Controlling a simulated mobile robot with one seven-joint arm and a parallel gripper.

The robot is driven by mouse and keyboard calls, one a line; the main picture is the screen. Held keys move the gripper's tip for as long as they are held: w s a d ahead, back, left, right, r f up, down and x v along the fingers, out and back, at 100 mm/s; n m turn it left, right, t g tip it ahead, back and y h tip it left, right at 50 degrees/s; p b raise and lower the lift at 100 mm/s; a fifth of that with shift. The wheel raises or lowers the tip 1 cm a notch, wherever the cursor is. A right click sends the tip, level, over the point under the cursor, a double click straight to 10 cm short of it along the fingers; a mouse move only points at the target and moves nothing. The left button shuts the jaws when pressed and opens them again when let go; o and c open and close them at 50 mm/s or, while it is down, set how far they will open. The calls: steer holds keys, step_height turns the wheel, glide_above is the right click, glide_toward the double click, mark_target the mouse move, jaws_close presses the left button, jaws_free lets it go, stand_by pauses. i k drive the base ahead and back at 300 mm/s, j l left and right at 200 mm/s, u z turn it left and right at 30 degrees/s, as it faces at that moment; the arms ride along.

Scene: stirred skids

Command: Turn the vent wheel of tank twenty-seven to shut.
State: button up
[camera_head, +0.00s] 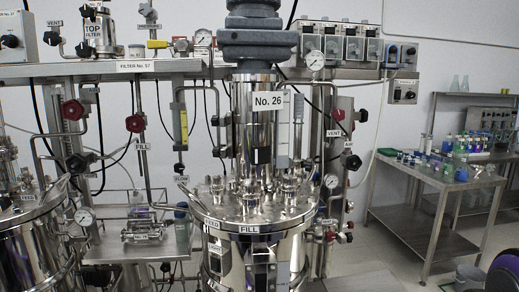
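A steel tank (255,225) stands in the middle and carries the label "No. 26" (268,101). No label reading 27 is in view. To its right, a red hand wheel (338,114) sits on a pipe, above a label "VENT" (333,133). A dark wheel (354,162) is just below, by a label that seems to read "AIR". A second steel tank (35,245) is cut off at the left edge; its number does not show. Red wheels (73,110) and (135,123) are on pipes between the tanks. My gripper is not in view.
A filter shelf (120,68) labelled "FILTER No. 57" spans the upper left. A small steel bench (130,250) stands between the tanks. At right, a steel table (430,180) bears bottles.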

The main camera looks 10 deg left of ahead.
mark_target(82, 161)
steer(key=k+j+z, duration=0.1)
steer(key=j, duration=0.3)
steer(key=k+j+z, duration=0.15)
steer(key=j, duration=0.2)
steer(key=k+j, duration=0.2)
steer(key=j, duration=0.2)
steer(key=k+j, duration=0.15)
steer(key=j, duration=0.2)
steer(key=k+j+z, duration=0.1)
steer(key=j, duration=0.3)
steer(key=k+j, duration=0.3)
